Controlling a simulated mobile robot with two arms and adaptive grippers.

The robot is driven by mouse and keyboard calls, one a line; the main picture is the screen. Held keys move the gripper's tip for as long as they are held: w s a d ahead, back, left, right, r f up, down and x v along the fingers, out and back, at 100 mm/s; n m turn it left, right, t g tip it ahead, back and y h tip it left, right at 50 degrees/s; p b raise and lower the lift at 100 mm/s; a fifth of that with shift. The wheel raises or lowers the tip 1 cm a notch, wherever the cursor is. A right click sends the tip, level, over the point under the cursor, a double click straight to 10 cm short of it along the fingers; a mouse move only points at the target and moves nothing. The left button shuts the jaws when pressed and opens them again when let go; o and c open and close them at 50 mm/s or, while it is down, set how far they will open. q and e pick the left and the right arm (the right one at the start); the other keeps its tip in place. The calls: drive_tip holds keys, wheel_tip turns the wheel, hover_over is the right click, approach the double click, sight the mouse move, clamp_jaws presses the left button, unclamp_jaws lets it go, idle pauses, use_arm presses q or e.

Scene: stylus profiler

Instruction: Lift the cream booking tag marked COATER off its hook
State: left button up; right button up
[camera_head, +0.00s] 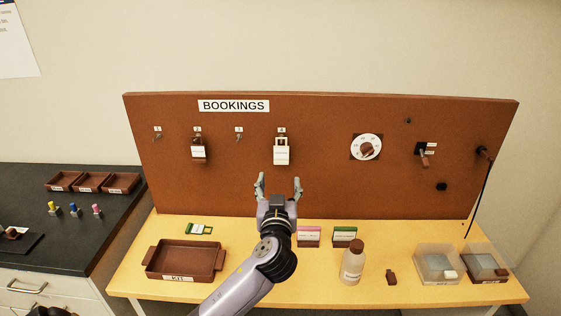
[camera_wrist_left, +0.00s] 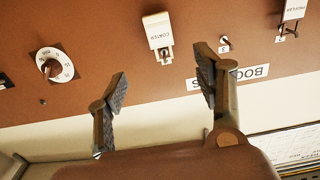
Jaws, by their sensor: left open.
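The cream COATER tag (camera_head: 281,152) hangs from a hook on the brown BOOKINGS board (camera_head: 330,190), right of the sign. My right gripper is not in view.
Another tag (camera_head: 198,151) hangs to the left, with an empty hook (camera_head: 239,135) between. A dial (camera_head: 366,148) is on the board to the right. The yellow table (camera_head: 130,280) bears a brown tray (camera_head: 186,261), a bottle (camera_head: 352,262) and clear boxes (camera_head: 436,262).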

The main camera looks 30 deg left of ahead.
sight(281, 149)
use_arm(q)
drive_tip(key=p+x, duration=0.3)
drive_tip(key=x, duration=1)
drive_tip(key=shift+w, duration=0.1)
drive_tip(key=shift+w+a, duration=0.2)
drive_tip(key=shift+w, duration=0.1)
drive_tip(key=shift+c, duration=0.4)
clamp_jaws()
drive_tip(key=shift+r, duration=0.15)
drive_tip(key=shift+r+p, duration=0.3)
idle(0.5)
